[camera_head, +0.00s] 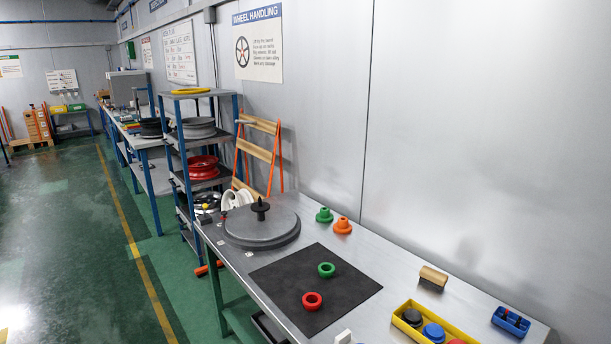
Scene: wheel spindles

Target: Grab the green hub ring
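A green hub ring (326,269) lies flat on a black mat (290,272) on the workbench. A red ring (312,301) lies on the same mat, nearer and a little to the left, apart from the green one. A green stepped part (324,215) stands behind the mat beside an orange one of similar shape (342,225). Neither of my grippers shows in the head view.
A grey round turntable with a black spindle (260,209) stands on the bench left of the mat. At the right are a wooden-topped brush (433,277), a yellow tray (398,306) with round parts, and a blue holder (511,321). The wall runs behind the bench.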

